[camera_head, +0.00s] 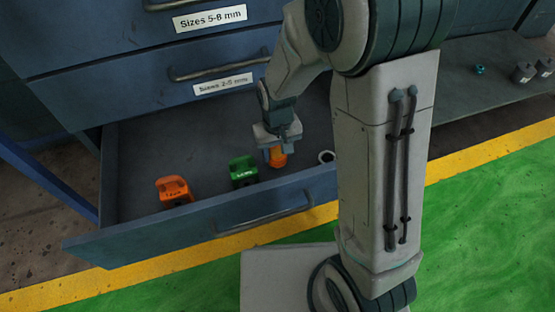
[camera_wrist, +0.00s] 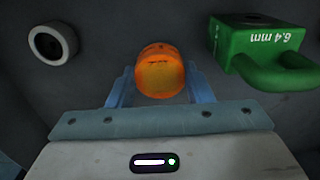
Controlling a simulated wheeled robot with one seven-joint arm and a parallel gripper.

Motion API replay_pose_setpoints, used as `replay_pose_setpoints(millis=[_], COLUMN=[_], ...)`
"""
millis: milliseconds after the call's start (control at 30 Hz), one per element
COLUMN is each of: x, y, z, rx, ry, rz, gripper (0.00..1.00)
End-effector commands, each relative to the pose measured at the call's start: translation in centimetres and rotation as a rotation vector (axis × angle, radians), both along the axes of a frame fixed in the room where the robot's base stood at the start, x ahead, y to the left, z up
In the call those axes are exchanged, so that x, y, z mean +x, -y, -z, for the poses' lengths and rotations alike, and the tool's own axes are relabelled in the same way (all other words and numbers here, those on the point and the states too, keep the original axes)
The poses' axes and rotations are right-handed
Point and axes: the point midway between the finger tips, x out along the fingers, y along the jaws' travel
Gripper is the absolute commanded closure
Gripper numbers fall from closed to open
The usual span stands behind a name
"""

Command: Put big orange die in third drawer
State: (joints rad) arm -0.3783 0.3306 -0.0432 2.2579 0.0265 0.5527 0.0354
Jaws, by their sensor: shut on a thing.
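My gripper (camera_head: 277,146) is inside the open bottom drawer (camera_head: 135,160), pointing down. It is shut on an orange die (camera_head: 277,157), which sits between the two fingers. In the wrist view the orange die (camera_wrist: 160,72) shows its rounded end between the blue fingers, low over the drawer floor. Whether it touches the floor cannot be told. The open drawer is below two closed drawers labelled "Sizes 5-8 mm" and "Sizes 2-5 mm".
A green block marked 6.4 mm (camera_wrist: 262,45) is close beside my gripper, with an orange block (camera_head: 174,190) farther left in the drawer. A grey ring (camera_head: 326,157) lies on the other side. Small parts (camera_head: 523,72) sit on a shelf at right.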

Motion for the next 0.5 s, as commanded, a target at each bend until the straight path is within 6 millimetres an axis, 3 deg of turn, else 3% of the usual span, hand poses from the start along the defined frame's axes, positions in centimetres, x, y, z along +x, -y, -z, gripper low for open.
replay_pose_setpoints(millis=[233, 500], x=[0.0, 0.1], y=[0.0, 0.0], z=[3.5, 3.7], rx=[-0.001, 0.0], ry=[-0.002, 0.0], rz=[-0.001, -0.001], gripper=[0.96, 0.96])
